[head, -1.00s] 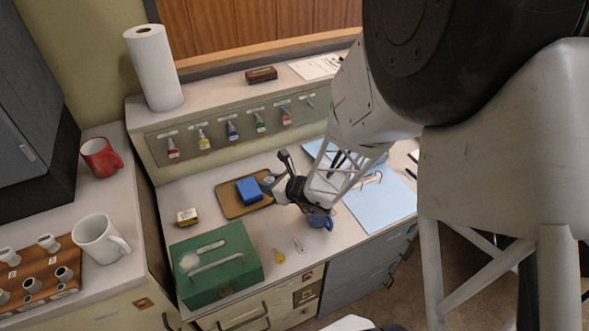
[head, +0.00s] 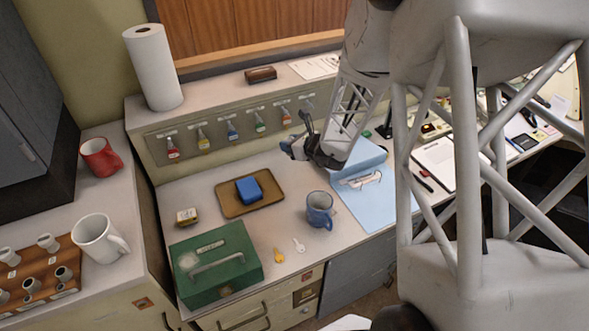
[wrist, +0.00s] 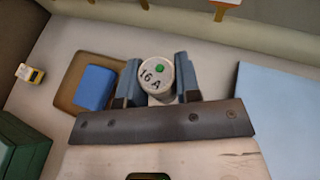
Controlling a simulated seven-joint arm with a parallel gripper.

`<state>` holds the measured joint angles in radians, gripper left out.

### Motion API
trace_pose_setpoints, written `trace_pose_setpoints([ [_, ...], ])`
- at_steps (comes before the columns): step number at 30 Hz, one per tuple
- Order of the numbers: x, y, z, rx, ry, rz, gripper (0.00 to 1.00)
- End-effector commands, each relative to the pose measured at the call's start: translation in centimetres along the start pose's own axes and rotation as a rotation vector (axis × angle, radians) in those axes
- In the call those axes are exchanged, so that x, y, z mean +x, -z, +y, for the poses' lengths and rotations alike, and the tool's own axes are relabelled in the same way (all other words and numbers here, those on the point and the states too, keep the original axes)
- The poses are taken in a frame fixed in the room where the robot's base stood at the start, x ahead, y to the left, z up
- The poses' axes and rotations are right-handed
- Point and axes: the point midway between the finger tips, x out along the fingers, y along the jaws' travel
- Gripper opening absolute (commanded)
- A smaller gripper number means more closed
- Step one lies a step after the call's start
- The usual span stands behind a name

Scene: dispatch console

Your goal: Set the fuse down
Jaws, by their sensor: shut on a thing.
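My gripper (head: 298,140) hangs over the back of the desk, in front of the key-hook panel, and is shut. In the wrist view my gripper (wrist: 157,82) has its two blue-grey fingers on either side of the fuse (wrist: 156,76). The fuse is a pale round cylinder marked "16 A" with a green dot, seen end-on. In the head view I cannot make out the fuse apart from the fingers. The gap between fuse and desk top (head: 290,178) is hard to judge.
A brown tray (head: 232,209) with a blue block (head: 249,190) lies left of my gripper. Blue paper (head: 378,205) lies to the right.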

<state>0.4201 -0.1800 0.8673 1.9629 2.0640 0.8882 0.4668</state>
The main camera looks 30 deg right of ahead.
Motion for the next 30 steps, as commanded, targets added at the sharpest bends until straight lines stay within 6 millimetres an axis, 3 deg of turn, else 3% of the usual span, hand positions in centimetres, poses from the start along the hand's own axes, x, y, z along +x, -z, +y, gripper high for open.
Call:
trace_pose_setpoints([
  [9, 0.2, -0.8, -2.8, 0.008, 0.018, 0.000, 0.06],
  [23, 0.3, -0.8, -3.0, 0.008, 0.019, 0.000, 0.06],
  [30, 1.1, 1.1, -2.9, 0.009, 0.018, 0.001, 0.06],
])
